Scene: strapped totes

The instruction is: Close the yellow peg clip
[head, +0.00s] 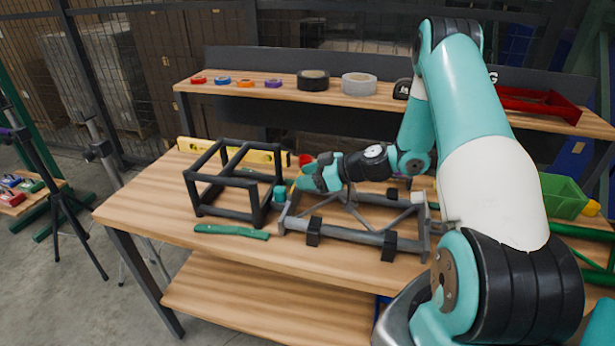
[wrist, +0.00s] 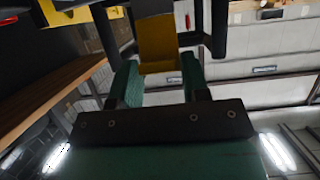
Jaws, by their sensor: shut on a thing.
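My gripper (head: 294,187) is at the workbench, between the black cube frame and the grey metal frame, with my forearm reaching in from the right. In the wrist view my gripper (wrist: 161,77) has its two green fingers on either side of the yellow peg clip (wrist: 159,45), shut on it. The clip shows as a broad yellow plate running up between dark bars. In the head view the clip is almost wholly hidden by my fingers, so I cannot tell there how far it is closed.
The black cube frame (head: 190,193) stands close left of my gripper. The grey metal frame (head: 350,236) lies in front and right. A yellow level (head: 262,156) is behind. Tape rolls (head: 313,80) sit on the shelf.

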